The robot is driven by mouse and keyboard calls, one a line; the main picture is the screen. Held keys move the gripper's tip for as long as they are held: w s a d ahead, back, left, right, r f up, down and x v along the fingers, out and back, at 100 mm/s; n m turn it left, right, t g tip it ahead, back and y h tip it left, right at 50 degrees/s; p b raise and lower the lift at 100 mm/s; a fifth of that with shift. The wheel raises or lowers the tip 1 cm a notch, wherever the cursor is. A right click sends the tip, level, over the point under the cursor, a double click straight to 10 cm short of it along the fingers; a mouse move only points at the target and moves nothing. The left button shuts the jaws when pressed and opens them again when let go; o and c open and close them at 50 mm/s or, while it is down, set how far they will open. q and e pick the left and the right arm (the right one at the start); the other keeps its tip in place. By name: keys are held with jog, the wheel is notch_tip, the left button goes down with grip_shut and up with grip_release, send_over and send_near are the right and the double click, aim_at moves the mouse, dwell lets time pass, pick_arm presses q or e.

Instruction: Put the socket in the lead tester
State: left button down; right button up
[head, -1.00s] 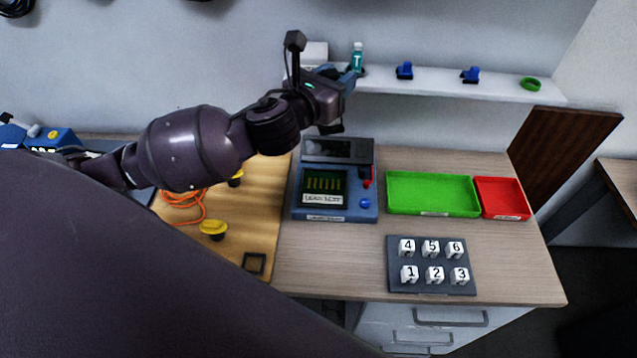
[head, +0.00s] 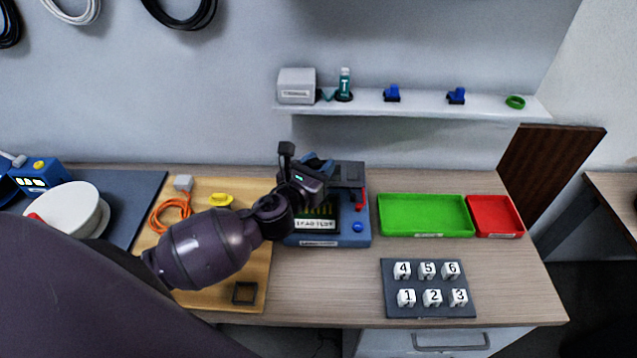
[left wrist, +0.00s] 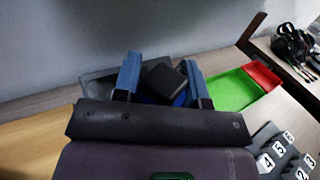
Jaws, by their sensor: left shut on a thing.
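The lead tester (head: 357,240) is a blue box with a dark screen and a label, standing at the back middle of the table. My left gripper (head: 320,166) is over its left back part and hides some of it. In the left wrist view, the blue fingers (left wrist: 160,72) are shut on a dark block, which I take for the socket (left wrist: 163,84). Blue and dark parts of the tester show behind it. I cannot tell whether the socket touches the tester. My right gripper is not in view.
A green tray (head: 425,232) and a red tray (head: 495,233) stand right of the tester. A grey pad (head: 390,308) with numbered white blocks lies in front. A wooden board (head: 215,298) with orange cable is left. A shelf (head: 425,106) holds several small things.

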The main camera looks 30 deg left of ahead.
pick_arm(q)
jog(key=shift+f, duration=0.6)
notch_tip(320, 180, down, 3)
jog(key=shift+f+b, duration=0.1)
jog(key=shift+b, duration=0.65)
jog(key=shift+f, duration=0.2)
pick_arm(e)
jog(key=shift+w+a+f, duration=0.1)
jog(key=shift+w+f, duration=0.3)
pick_arm(q)
jog(key=shift+f, duration=0.2)
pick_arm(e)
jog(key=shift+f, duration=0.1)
pick_arm(q)
jog(key=c, duration=0.7)
grip_release()
jog(key=shift+r, duration=0.15)
